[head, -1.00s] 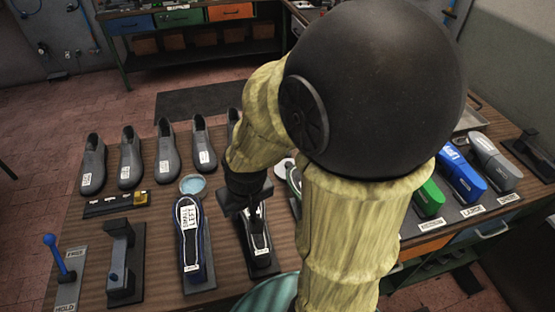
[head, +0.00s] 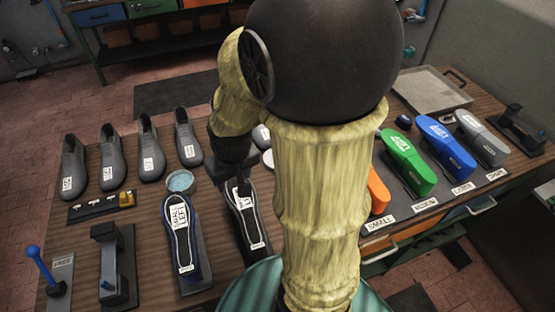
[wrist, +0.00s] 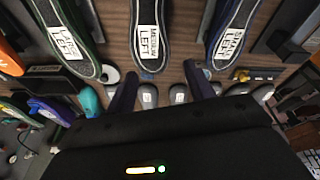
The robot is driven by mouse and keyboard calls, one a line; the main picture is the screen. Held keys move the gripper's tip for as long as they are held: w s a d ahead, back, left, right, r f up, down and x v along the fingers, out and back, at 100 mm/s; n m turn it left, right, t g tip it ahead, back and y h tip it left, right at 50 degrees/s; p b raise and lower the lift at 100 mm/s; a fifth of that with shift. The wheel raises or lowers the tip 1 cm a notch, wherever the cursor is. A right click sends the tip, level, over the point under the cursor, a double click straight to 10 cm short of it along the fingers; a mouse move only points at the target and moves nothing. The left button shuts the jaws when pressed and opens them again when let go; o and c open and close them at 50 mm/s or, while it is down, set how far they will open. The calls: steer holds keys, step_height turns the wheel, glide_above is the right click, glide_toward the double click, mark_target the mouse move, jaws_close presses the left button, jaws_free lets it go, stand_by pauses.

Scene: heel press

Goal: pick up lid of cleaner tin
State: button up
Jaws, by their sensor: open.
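A round tin (head: 180,181) with pale blue contents stands at the toe of the small left sole. In the wrist view the disc (wrist: 112,74) lies flat just left of my left finger, between two soles. My gripper (wrist: 161,70) is open and empty, its fingers spread near the toe of the medium left sole (wrist: 148,35). In the head view my gripper (head: 231,175) is dark and low over the table, its fingertips unclear.
Grey shoe lasts (head: 112,160) stand in a row along the back. A small rack (head: 100,208), a press (head: 113,265) and a blue lever (head: 40,262) are at left. Coloured lasts (head: 408,158) and a metal tray (head: 432,90) are at right.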

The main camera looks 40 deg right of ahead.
steer(key=w+d+f+b, duration=0.2)
steer(key=w+d, duration=0.4)
steer(key=d, duration=0.6)
steer(key=w+d+f+b, duration=0.25)
steer(key=w+d, duration=0.35)
steer(key=d, duration=0.6)
steer(key=shift+m+t, duration=0.3)
steer(key=p+x, duration=0.1)
steer(key=x, duration=0.4)
steer(key=p+x, duration=0.2)
steer(key=x, duration=0.4)
steer(key=shift+s+f, duration=0.15)
steer(key=shift+s, duration=0.05)
steer(key=shift+a, duration=0.1)
steer(key=shift+p+x, duration=1.15)
steer(key=shift+x, duration=1.45)
steer(key=shift+s+a, duration=0.1)
steer(key=c, duration=0.8)
